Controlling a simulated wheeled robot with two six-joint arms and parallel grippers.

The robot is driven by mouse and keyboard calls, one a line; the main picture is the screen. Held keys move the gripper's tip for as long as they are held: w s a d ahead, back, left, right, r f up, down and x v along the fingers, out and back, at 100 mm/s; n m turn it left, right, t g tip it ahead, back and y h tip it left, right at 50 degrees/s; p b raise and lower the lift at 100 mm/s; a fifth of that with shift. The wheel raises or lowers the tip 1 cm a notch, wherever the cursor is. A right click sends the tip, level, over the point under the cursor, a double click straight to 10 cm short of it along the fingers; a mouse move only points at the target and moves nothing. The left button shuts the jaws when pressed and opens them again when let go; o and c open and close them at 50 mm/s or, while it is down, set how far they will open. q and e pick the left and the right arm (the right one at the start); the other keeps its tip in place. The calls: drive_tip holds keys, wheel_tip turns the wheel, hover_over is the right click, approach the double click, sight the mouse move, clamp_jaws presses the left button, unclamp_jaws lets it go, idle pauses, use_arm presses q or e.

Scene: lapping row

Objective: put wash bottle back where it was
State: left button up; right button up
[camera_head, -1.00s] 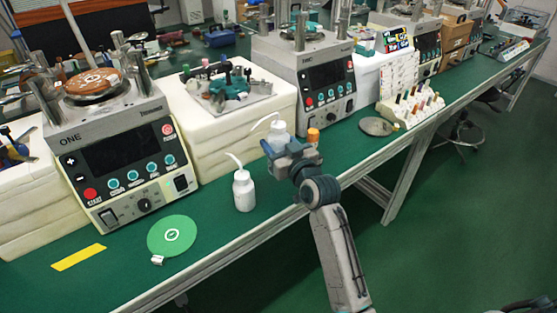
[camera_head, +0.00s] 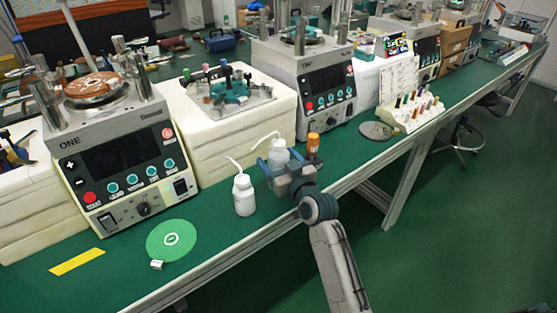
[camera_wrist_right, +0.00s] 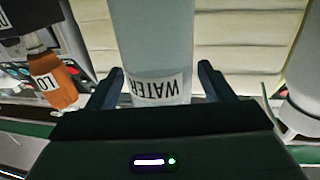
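A white wash bottle (camera_head: 279,155) with a bent spout is upright between the fingers of my right gripper (camera_head: 287,170). My left gripper is out of view.
A white foam block (camera_head: 215,150) is behind. A green disc (camera_head: 172,240) and a yellow strip (camera_head: 77,262) lie front left. A metal disc (camera_head: 377,131) lies right.

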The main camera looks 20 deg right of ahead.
drive_tip(key=shift+s, duration=0.2)
drive_tip(key=s, duration=0.2)
drive_tip(key=shift+s+d, duration=0.3)
drive_tip(key=shift+s, duration=0.1)
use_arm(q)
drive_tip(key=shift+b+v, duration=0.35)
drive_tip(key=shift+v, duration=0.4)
use_arm(e)
drive_tip(key=s+d, duration=0.1)
drive_tip(key=s, duration=0.7)
drive_tip(key=shift+s+d, duration=0.3)
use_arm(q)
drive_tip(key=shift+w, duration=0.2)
use_arm(e)
drive_tip(key=shift+r, duration=0.1)
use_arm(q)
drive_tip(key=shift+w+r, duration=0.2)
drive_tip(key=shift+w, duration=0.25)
